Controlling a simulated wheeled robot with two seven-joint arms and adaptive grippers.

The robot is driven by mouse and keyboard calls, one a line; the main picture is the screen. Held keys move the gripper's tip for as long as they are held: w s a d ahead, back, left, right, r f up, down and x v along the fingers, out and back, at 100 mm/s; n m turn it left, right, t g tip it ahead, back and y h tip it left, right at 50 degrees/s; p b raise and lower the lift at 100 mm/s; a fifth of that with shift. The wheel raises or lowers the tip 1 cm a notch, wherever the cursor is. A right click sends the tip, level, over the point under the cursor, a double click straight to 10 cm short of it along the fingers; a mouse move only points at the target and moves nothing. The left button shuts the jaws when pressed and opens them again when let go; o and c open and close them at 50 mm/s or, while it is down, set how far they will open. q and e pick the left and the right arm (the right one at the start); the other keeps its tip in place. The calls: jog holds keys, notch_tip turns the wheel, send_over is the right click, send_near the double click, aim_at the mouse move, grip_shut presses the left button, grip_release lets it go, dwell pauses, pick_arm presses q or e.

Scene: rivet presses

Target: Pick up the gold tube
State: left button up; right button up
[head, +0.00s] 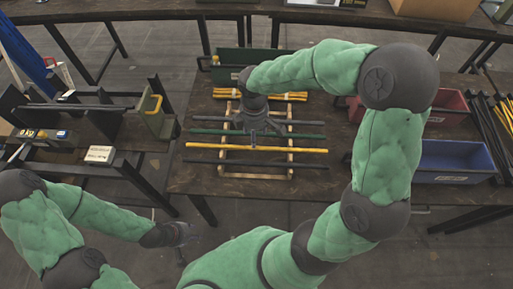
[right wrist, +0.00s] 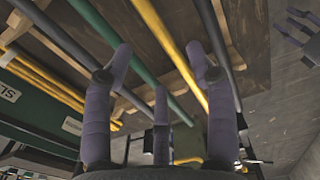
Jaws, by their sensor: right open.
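The gold tube (head: 304,150) lies across a pale wooden rack (head: 282,175) on the table, between a green tube (head: 208,132) and a dark tube (head: 305,165). My right gripper (head: 254,140) is over the rack from above. In the right wrist view the gripper (right wrist: 160,60) has its fingers spread, with nothing between them. There the gold tube (right wrist: 166,42) runs diagonally between the outer fingertips, nearer the right one. The left fingertip overlaps the green tube. I cannot tell whether any finger touches a tube. My left gripper (head: 182,238) is low at the left, away from the table.
Bundled yellow tubes (head: 290,96) lie at the far end of the rack. A red bin (head: 448,105) and a blue bin (head: 455,160) stand at the right, a green bin (head: 232,62) behind. A dark press stand (head: 95,120) is at the left.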

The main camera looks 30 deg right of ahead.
notch_tip(320, 180, down, 2)
jog(key=shift+w+a+f+b, duration=0.15)
jog(key=shift+f+b, duration=0.7)
jog(key=shift+f, duration=0.45)
jog(key=shift+w+f+b, duration=0.1)
jog(key=shift+f+b, duration=0.7)
jog(key=shift+f, duration=0.5)
jog(key=shift+r, duration=0.1)
jog(key=shift+c, duration=0.3)
grip_shut()
